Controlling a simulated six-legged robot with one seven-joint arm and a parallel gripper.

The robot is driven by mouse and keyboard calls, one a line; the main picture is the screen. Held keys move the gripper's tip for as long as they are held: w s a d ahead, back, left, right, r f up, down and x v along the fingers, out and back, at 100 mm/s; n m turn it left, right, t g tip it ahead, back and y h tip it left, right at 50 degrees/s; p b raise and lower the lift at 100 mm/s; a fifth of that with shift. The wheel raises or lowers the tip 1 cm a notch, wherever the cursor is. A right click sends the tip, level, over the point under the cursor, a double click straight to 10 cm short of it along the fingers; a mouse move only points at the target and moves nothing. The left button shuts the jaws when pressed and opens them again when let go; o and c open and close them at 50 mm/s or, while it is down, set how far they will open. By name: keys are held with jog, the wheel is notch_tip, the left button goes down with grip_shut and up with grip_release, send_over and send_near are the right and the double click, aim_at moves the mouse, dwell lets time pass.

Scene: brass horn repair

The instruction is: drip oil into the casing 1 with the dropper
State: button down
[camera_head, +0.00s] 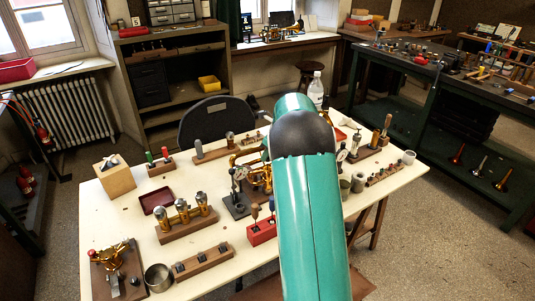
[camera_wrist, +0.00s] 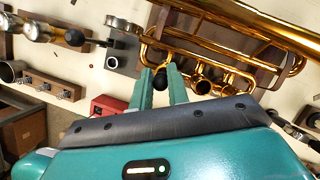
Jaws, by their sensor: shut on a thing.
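In the wrist view my gripper (camera_wrist: 159,80) is shut on a small dropper, whose black bulb (camera_wrist: 160,77) shows between the two green fingers. The lower part of the dropper is hidden. The brass horn (camera_wrist: 205,55) lies just beyond the fingertips. Its round valve casings (camera_wrist: 203,86) are in a row to the right of the gripper; I cannot tell which is casing 1. The dropper appears beside the casings, and its height above the horn is unclear. In the head view the horn (camera_head: 256,172) is mostly behind my arm, which also hides my gripper.
A red block (camera_head: 262,232) with upright tools stands near the horn. A wooden rack of valves (camera_head: 187,233), a slotted wooden strip (camera_head: 203,263) and a dark round cup (camera_head: 158,277) lie left. A dial gauge (camera_wrist: 122,24) stands beside the horn.

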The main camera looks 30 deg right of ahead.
jog(key=shift+r, duration=2.55)
